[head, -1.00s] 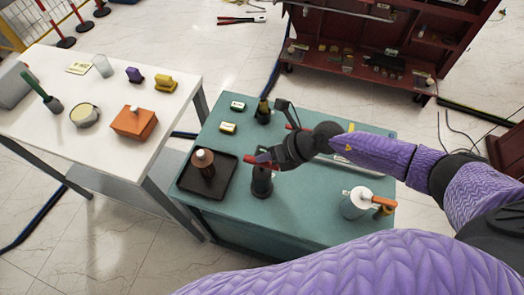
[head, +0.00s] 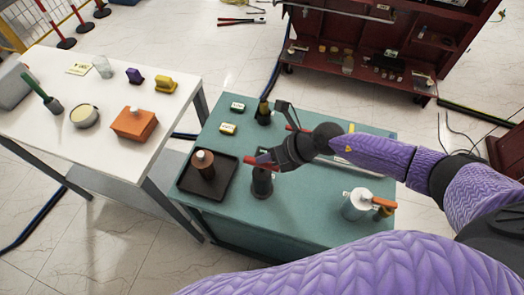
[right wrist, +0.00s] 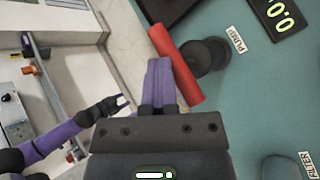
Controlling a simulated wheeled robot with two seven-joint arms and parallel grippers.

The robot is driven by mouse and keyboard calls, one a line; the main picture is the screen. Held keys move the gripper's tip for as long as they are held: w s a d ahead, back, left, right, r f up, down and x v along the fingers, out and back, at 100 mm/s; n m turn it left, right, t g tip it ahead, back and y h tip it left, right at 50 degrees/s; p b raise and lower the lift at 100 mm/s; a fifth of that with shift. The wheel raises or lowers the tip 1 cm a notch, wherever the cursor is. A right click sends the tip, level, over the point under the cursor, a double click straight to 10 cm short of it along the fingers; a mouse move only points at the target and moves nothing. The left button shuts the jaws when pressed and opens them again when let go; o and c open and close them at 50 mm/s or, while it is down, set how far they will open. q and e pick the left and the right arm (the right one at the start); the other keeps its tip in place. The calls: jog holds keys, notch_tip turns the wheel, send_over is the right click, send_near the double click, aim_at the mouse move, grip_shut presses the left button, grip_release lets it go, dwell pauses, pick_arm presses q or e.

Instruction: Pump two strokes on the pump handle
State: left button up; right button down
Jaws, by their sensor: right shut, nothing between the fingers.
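The pump (head: 262,184) is a dark upright cylinder on the teal table, and its base shows beside a PUMP label in the right wrist view (right wrist: 207,56). Its red handle (right wrist: 177,66) is a thick red bar. My right gripper (head: 266,159) is over the top of the pump at the handle. In the right wrist view its purple fingers (right wrist: 160,75) are together, alongside the red bar and not around it. Whether they touch it I cannot tell. My left gripper (right wrist: 121,101) shows small in the right wrist view, away from the pump, with its fingers apart.
A black tray (head: 222,189) with a brown-and-white bottle (head: 203,163) stands left of the pump. A white canister (head: 357,204) with an orange handle stands at the right. A dark bottle (head: 263,112) stands behind. A white table (head: 60,146) with several items is at the left.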

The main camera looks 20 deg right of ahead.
jog(key=shift+f, duration=0.15)
dwell(0.4)
jog(key=shift+f+b, duration=0.35)
jog(key=shift+f, duration=0.05)
jog(key=shift+r, duration=0.1)
jog(key=shift+r+p, duration=0.4)
jog(key=shift+p, duration=0.2)
notch_tip(320, 180, up, 6)
jog(key=p, duration=0.6)
jog(key=shift+r+p, duration=0.2)
jog(key=shift+p, duration=0.15)
jog(key=shift+f, duration=0.2)
dwell(1.4)
